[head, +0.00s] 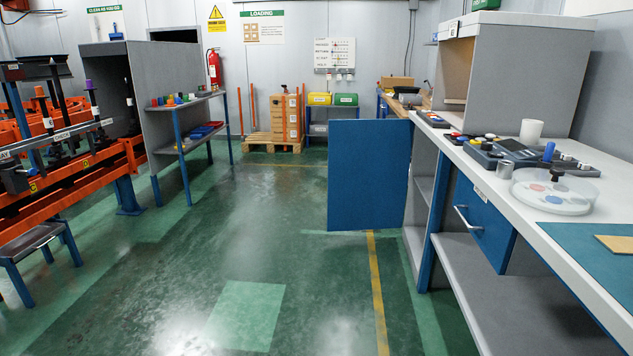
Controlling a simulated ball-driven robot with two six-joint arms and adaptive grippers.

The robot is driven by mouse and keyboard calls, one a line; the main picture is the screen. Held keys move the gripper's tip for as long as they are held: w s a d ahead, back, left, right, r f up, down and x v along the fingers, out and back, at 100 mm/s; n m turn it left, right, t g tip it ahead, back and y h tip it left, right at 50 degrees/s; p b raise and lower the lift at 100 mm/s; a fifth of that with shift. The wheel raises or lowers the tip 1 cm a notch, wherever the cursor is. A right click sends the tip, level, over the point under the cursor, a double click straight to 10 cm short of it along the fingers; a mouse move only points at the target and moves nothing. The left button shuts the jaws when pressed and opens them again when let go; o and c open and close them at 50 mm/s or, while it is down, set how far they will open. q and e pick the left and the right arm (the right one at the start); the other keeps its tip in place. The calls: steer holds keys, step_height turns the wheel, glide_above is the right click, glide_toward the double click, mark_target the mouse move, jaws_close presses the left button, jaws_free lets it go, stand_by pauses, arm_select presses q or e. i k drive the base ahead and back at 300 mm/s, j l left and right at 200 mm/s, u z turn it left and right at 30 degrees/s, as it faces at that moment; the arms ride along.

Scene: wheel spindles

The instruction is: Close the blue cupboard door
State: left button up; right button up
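The blue cupboard door (368,175) stands open in the middle of the head view. It sticks out to the left from the far part of the grey cupboard (422,180) under the right-hand workbench. Its flat blue face is turned toward me, and I see no handle on this face. Part of the cupboard's inside with a shelf shows to the right of the door. Neither of my grippers is in view, so nothing of mine touches the door.
The white-topped workbench (480,158) runs along the right, with a blue drawer (480,222) and a clear round dish (553,192) on top. Orange racks (70,170) and a grey shelf unit (190,140) stand on the left. The green floor (240,240) between them is clear.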

mark_target(369, 164)
steer(key=i+j, duration=0.1)
steer(key=i, duration=0.65)
steer(key=i+j, duration=0.1)
steer(key=i, duration=0.65)
steer(key=i+j+z, duration=0.1)
steer(key=i, duration=0.6)
